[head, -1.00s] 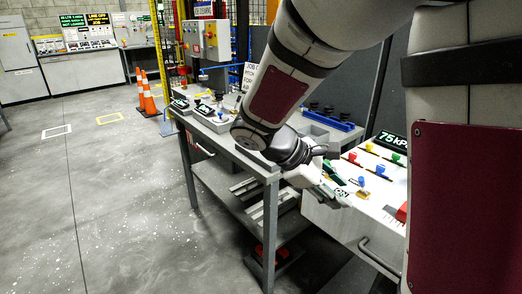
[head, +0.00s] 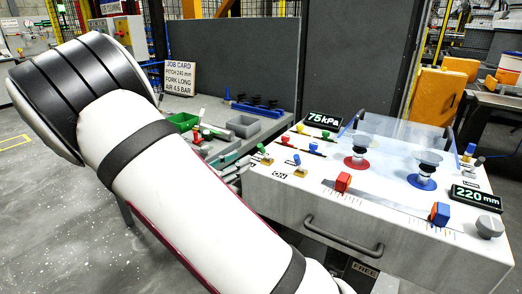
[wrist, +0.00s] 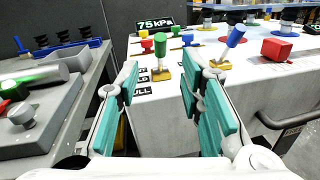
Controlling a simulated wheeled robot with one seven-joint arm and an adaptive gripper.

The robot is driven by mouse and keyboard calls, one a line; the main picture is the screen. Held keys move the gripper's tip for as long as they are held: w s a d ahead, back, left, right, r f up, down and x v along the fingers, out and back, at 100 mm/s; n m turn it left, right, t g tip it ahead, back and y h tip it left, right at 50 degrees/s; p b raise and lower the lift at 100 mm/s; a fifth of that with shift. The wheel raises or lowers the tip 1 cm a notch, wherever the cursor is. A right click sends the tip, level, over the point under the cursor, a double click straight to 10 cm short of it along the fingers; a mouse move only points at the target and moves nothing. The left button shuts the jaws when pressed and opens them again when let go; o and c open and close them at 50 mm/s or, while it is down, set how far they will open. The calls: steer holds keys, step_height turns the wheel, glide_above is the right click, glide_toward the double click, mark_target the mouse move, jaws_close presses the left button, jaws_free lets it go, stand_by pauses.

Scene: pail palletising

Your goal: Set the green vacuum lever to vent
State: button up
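The green vacuum lever (wrist: 161,48) has a thick green handle standing about upright on a yellow base, near the left edge of a white console top. In the head view the green lever (head: 262,149) is at the console's left corner. A blue lever (wrist: 236,36) on a similar base leans right beside it. My gripper (wrist: 160,78) is open and empty; its teal-padded fingers point toward the console, with the green lever beyond and between the tips, apparently untouched. In the head view my gripper (head: 232,170) is partly hidden by my arm.
A display (head: 324,120) reads 75 kPa. The console has small knobs, a red block (head: 343,182), a blue block (head: 440,213), suction cups and a front handle (head: 343,236). A grey bench (wrist: 40,125) with a cylinder adjoins on the left.

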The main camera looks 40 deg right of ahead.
mark_target(262, 153)
steer(key=d, duration=0.3)
steer(key=w+d, duration=0.1)
steer(key=d, duration=0.3)
steer(key=w+d+b, duration=0.1)
steer(key=d, duration=0.2)
steer(key=shift+d, duration=0.15)
steer(key=shift+c, duration=0.6)
steer(key=shift+s, duration=0.1)
jaws_close()
